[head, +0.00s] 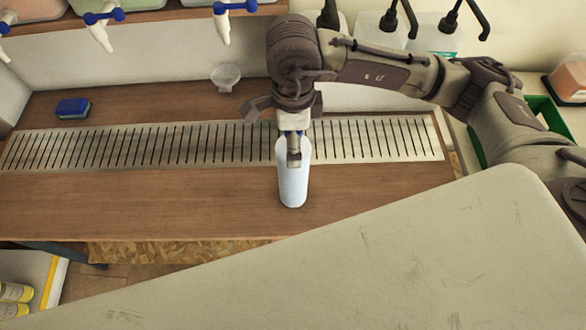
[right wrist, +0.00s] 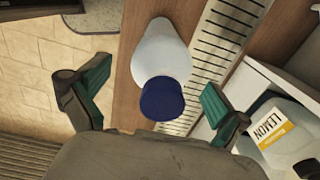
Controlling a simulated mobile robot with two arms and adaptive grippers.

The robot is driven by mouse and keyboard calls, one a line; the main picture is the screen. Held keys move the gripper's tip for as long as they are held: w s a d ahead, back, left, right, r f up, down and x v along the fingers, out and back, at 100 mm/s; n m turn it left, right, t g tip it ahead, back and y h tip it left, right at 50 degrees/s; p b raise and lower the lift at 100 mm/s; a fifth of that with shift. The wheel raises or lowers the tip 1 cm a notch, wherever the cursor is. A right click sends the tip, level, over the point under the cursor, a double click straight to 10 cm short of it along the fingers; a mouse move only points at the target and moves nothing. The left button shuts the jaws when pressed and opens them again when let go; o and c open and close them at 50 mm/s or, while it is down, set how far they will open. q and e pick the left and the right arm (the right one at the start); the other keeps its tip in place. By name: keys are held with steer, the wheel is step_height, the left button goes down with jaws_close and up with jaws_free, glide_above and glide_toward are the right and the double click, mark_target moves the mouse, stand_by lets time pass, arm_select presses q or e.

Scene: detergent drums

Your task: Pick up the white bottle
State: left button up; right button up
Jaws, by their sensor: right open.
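The white bottle (head: 293,190) stands on the wooden counter at the front edge of the slotted metal strip, near the middle of the head view. My right gripper (head: 293,158) is over its upper part and hides its top there. In the right wrist view, the bottle (right wrist: 160,52) and its dark blue cap (right wrist: 161,99) lie between the two spread, green-padded fingers of my right gripper (right wrist: 156,80). Gaps show on both sides, so the gripper is open and not holding it. My left gripper is not in view.
The slotted metal strip (head: 90,147) runs across the wooden counter (head: 180,208). A blue sponge (head: 72,108) and a clear funnel-like cup (head: 226,76) are behind it. Dispenser taps (head: 222,22) hang above. In the wrist view, a lemon-labelled container (right wrist: 283,128) is at right.

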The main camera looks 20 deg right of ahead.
step_height(320, 180, down, 3)
steer(key=shift+w+d, duration=0.1)
steer(key=c, duration=1.7)
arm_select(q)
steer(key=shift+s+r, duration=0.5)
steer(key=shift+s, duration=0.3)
arm_select(e)
steer(key=shift+w+r, duration=0.1)
steer(key=shift+c, duration=0.4)
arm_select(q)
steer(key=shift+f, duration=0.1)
arm_select(e)
steer(key=shift+r, duration=0.15)
